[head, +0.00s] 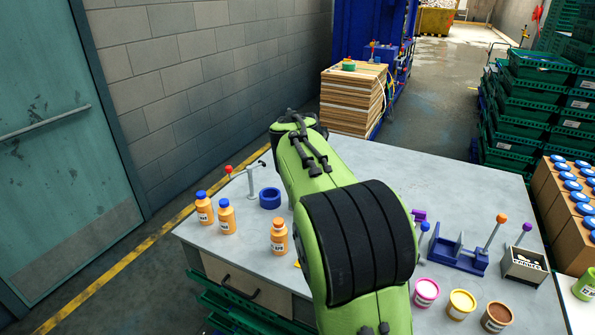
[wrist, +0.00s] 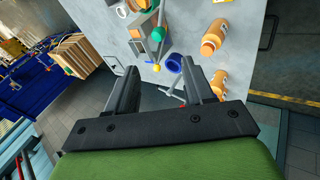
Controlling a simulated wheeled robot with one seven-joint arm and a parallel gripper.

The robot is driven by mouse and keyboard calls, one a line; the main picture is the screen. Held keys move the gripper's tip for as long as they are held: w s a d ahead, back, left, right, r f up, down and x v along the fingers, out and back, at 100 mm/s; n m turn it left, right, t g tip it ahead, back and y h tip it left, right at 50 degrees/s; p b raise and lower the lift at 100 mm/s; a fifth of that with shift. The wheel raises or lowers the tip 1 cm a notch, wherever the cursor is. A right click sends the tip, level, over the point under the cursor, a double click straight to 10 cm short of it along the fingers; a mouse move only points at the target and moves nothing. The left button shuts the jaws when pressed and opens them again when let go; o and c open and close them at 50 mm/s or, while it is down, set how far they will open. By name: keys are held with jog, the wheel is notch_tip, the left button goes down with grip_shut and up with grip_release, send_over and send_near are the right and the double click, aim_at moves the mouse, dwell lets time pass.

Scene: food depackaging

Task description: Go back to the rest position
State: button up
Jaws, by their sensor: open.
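My gripper (wrist: 160,78) shows in the wrist view with its two black fingers apart and nothing between them. It hangs above the grey table, near its edge. In the head view my green arm reaches up over the middle of the table, and the gripper's fingers cannot be made out there.
The table (head: 450,180) holds orange bottles (head: 226,217), a blue ring (head: 270,198), a blue fixture (head: 458,252) and open tubs (head: 462,302). Stacked boards (head: 352,100) stand behind it, green crates (head: 508,120) at right. A block wall (head: 200,75) is at left.

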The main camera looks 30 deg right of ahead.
jog(key=shift+s, duration=0.1)
jog(key=s+a+f+m+y, duration=0.1)
jog(key=s+a, duration=0.4)
jog(key=s, duration=0.5)
jog(key=s+a+f+m+y, duration=0.1)
jog(key=s+a+m+y, duration=0.1)
jog(key=s, duration=0.8)
jog(key=s+a+f+m+y, duration=0.1)
jog(key=s+a+f+m, duration=0.1)
jog(key=s+a, duration=0.5)
jog(key=s+m, duration=0.1)
jog(key=s, duration=0.2)
jog(key=shift+s+a+y, duration=0.3)
jog(key=shift+a, duration=0.05)
